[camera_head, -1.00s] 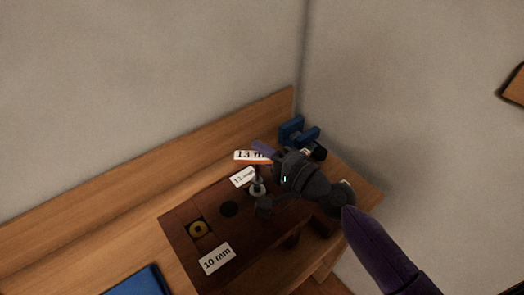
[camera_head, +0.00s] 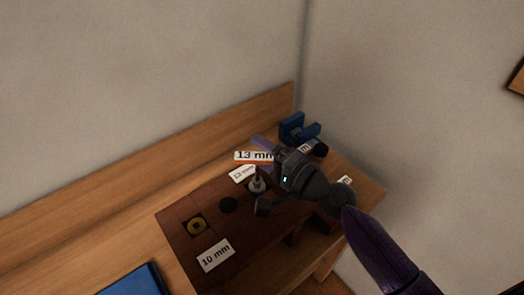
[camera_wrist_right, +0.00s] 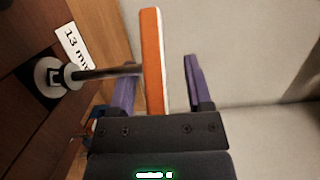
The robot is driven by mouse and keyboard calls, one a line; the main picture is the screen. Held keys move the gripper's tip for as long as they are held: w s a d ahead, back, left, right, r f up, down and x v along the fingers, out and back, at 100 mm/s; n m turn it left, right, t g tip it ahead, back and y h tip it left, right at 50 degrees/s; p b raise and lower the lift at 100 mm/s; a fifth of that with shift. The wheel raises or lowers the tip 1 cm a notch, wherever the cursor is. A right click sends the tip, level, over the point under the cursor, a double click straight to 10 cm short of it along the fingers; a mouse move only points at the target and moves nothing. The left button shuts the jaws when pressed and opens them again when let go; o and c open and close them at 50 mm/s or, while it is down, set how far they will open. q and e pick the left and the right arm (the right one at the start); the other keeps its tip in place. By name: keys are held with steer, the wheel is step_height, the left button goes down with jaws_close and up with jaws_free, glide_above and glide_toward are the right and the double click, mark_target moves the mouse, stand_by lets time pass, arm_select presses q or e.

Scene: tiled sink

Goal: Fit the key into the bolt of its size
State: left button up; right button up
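The key shows an orange handle edge (camera_wrist_right: 153,62) and a dark shaft (camera_wrist_right: 108,71) in the right wrist view. Its white "13 mm" plate (camera_head: 254,156) shows in the head view. The shaft points at a grey ringed bolt (camera_wrist_right: 47,78), also in the head view (camera_head: 257,186), and its end meets the bolt; how deep it sits I cannot tell. The bolt stands in the brown block (camera_head: 180,247) beside a "13 mm" label (camera_head: 242,173). My right gripper (camera_wrist_right: 158,85) has its purple fingers on either side of the handle, with a gap on the right side. My left gripper is out of view.
A blue holder (camera_head: 298,129) stands at the bench's back corner, near the wall. A blue object (camera_head: 134,282) lies at the front left.

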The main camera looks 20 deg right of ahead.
steer(key=shift+s+d+f, duration=0.15)
steer(key=shift+s+d, duration=0.05)
steer(key=shift+s, duration=0.1)
steer(key=b+v, duration=0.3)
steer(key=v, duration=0.6)
steer(key=shift+b, duration=0.35)
steer(key=shift+s+d, duration=0.1)
steer(key=shift+s, duration=0.05)
